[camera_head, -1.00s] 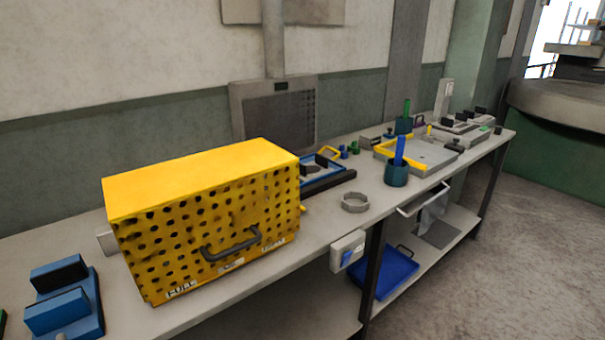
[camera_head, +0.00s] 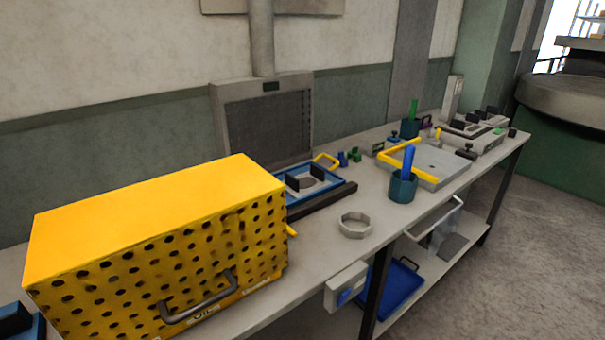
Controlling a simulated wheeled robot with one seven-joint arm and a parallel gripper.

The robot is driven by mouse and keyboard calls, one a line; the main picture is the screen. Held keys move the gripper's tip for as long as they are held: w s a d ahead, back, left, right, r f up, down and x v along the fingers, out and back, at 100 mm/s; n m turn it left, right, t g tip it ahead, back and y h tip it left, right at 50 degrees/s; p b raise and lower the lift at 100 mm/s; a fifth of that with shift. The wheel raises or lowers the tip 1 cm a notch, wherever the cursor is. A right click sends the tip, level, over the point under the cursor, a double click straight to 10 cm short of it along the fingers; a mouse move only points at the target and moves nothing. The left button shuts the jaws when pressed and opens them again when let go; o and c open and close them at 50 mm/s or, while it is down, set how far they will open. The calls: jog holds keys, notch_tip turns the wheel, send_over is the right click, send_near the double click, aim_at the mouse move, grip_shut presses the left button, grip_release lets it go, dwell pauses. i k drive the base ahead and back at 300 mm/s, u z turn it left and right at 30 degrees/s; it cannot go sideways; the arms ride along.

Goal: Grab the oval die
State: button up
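I cannot pick out the oval die for certain. Small blue (camera_head: 342,159) and green (camera_head: 355,155) pieces stand towards the back of the bench, too small to tell their shape. Just left of them lies a yellow loop-shaped piece (camera_head: 326,161). A blue-framed tray (camera_head: 326,195) with dark upright parts and a round grey piece in it sits right of the yellow box. A grey many-sided ring (camera_head: 355,226) lies alone near the front edge. My gripper is not in view.
A large yellow perforated box (camera_head: 160,250) with a dark handle fills the bench's left. A teal cup (camera_head: 403,187) holding a blue item stands near a grey plate (camera_head: 445,165) with a yellow bracket. A blue tray (camera_head: 396,290) lies on the lower shelf. Floor is clear at right.

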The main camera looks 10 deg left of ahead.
aim_at(305, 178)
jog(key=z, duration=0.05)
jog(key=i, duration=0.95)
